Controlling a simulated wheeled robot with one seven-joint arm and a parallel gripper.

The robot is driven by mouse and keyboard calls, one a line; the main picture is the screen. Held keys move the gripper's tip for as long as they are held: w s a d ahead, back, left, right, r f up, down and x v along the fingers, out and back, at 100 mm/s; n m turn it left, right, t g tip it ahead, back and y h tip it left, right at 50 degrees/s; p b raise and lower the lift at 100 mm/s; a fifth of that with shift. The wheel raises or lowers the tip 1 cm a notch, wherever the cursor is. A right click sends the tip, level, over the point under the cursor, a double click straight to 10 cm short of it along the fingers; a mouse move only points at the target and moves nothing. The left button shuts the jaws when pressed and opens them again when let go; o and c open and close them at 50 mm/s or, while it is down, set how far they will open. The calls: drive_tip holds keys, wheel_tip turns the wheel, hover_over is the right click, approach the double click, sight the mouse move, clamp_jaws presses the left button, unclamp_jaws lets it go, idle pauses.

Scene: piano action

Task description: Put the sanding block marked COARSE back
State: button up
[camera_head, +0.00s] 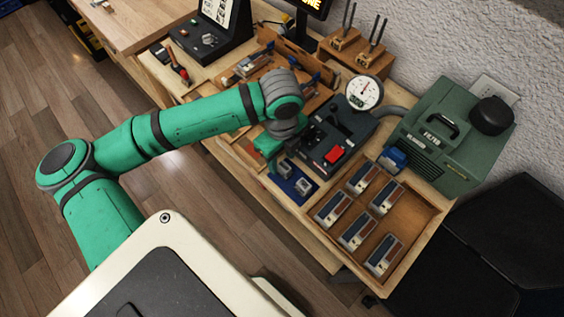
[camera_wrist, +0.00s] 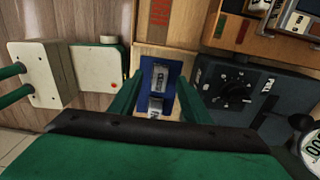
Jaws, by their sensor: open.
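My gripper (camera_wrist: 157,100) is open, its two green fingers on either side of a blue mat on the bench. Two small grey metallic pieces (camera_wrist: 160,76) lie on the mat, in line between the fingers, with no clear contact. In the head view my gripper (camera_head: 268,146) is just behind the blue mat (camera_head: 305,197), partly hidden by my wrist. No marking is readable, so I cannot tell which block is the COARSE one.
A dark device (camera_head: 338,140) with a red button and a round gauge (camera_head: 364,93) stand close right of my gripper. A green machine (camera_head: 450,130) stands beyond the tray. A wooden rack (camera_head: 290,58) is behind my arm. A small blue object (camera_head: 394,159) sits at the tray's back.

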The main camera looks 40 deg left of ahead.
sight(282, 164)
wheel_tip(282, 164, up, 8)
drive_tip(key=shift+f, duration=0.1)
idle(0.7)
